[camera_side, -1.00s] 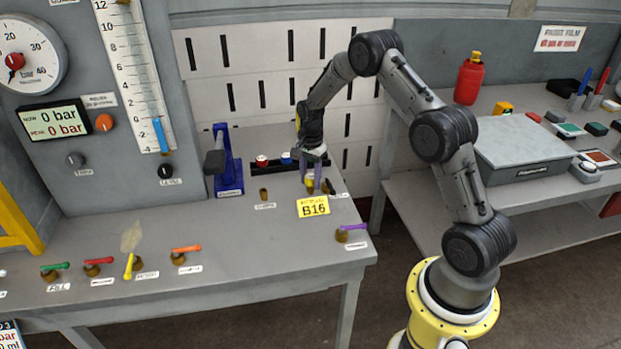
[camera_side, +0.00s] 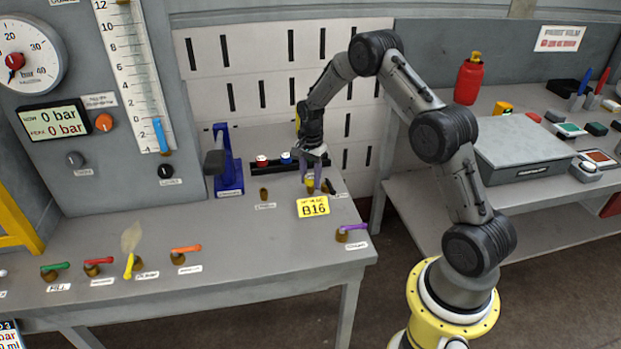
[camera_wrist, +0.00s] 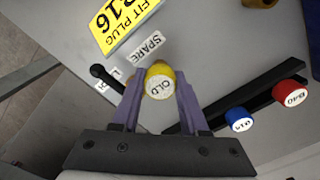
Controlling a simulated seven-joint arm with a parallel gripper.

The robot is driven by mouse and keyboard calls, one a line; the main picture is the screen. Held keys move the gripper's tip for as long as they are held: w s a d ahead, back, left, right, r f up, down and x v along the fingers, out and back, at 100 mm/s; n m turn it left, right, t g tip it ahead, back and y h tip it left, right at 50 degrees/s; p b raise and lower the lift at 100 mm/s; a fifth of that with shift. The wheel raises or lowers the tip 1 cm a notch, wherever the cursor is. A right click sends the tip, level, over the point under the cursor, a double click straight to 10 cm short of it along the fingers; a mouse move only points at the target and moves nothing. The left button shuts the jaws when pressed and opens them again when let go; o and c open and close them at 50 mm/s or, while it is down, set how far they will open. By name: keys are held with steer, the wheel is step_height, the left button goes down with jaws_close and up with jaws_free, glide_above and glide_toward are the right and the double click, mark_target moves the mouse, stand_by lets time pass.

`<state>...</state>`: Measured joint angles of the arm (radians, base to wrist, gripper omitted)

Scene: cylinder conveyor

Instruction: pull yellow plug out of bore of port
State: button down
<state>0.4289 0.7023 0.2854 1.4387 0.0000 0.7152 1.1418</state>
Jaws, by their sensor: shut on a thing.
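The yellow plug (camera_wrist: 160,83) has a pale round end marked OLD and sits between my gripper's purple fingers (camera_wrist: 158,88) in the wrist view. The gripper is shut on it. In the side view, my gripper (camera_side: 314,178) points down over the back right of the bench, with the small yellow plug (camera_side: 310,182) at its fingertips. The port's bore is hidden under the plug and fingers, so I cannot tell how deep the plug sits.
A black rack with a red cap (camera_wrist: 291,95) and a blue cap (camera_wrist: 239,119) is close by. A blue press (camera_side: 228,165) stands to the left. A purple-handled valve (camera_side: 352,229) is near the front right.

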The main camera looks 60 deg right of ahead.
mark_target(310, 176)
steer(key=shift+r, duration=0.35)
stand_by(0.6)
steer(key=shift+r, duration=0.25)
steer(key=shift+r, duration=0.6)
steer(key=shift+r, duration=4.05)
